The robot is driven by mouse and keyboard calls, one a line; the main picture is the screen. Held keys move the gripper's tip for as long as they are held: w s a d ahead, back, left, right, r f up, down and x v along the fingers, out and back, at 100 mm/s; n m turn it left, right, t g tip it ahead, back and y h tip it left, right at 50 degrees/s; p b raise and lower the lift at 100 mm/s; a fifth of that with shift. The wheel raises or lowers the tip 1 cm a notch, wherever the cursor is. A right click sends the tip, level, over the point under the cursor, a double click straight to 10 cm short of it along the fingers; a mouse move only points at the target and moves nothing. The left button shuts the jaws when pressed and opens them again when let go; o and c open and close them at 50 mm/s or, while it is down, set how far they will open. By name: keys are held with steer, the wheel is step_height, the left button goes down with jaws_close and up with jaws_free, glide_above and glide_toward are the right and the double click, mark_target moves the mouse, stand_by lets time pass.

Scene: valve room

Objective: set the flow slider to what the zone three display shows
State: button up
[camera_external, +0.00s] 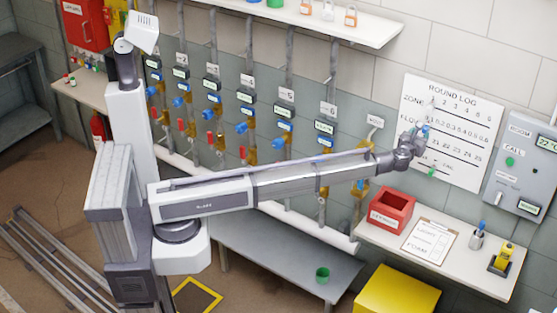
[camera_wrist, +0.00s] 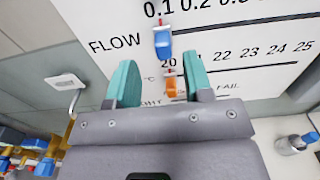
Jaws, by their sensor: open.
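The flow slider, a blue tab (camera_wrist: 162,42), sits on the FLOW row of the white round log board (camera_external: 460,140), below the 0.1 to 0.2 marks in the wrist view. My gripper (camera_wrist: 160,62) is open, with its two teal fingers apart and pointing at the board. The blue tab shows just beyond the fingertips, between them sideways. I cannot tell whether a finger touches it. In the external view my gripper (camera_external: 424,131) is in front of the board. The zone three display (camera_external: 214,86) is on the third pipe from the left; its reading is too small to read.
An orange tab (camera_wrist: 170,82) on the temperature row shows between my fingers. A grey room panel (camera_external: 525,165) is right of the board. Below are a bench (camera_external: 470,268) with a red box (camera_external: 388,210), a clipboard (camera_external: 430,241) and a pen cup (camera_external: 477,240).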

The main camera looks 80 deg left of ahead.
mark_target(424, 129)
steer(key=x, duration=0.6)
steer(key=shift+w, duration=0.25)
steer(key=shift+c, duration=0.4)
jaws_close()
